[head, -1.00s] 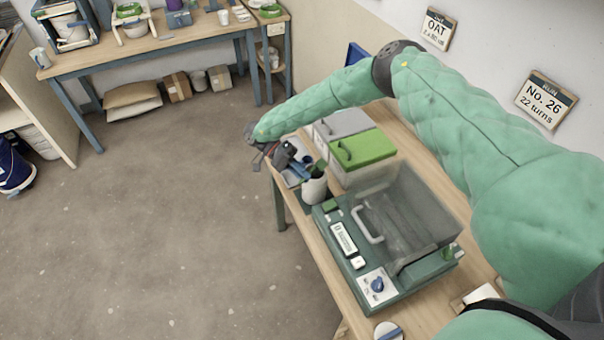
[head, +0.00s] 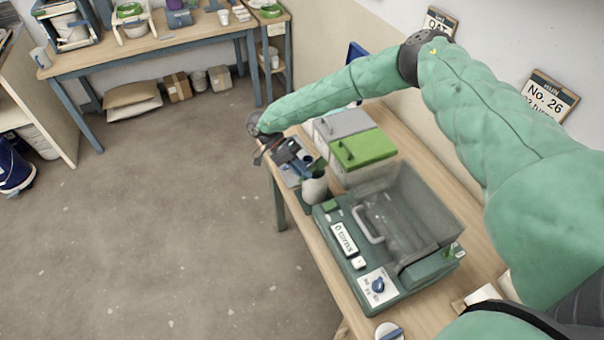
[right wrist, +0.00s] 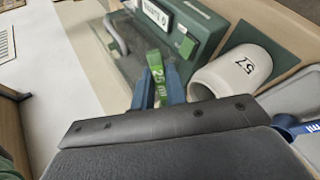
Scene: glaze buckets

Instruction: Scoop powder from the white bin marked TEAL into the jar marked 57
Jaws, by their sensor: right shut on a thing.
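The jar marked 57 (right wrist: 240,72) is white and shows its number in the right wrist view. It appears as a white cup (head: 315,188) beside the green machine in the head view. My right gripper (right wrist: 157,90) is shut on a green scoop (right wrist: 157,68) with a 25 ml label; the scoop's far end is hard to make out. In the head view this gripper (head: 272,150) is over the table's far left end, left of the jar. Two pale bins stand behind, one with a grey lid (head: 342,123), one with a green lid (head: 362,149). No TEAL mark is readable. My left gripper is out of view.
A green machine (head: 335,265) with a clear hood (head: 425,215) and a blue knob fills the middle of the table. A blue scoop (right wrist: 300,127) lies near the jar. Wall signs hang behind my right arm.

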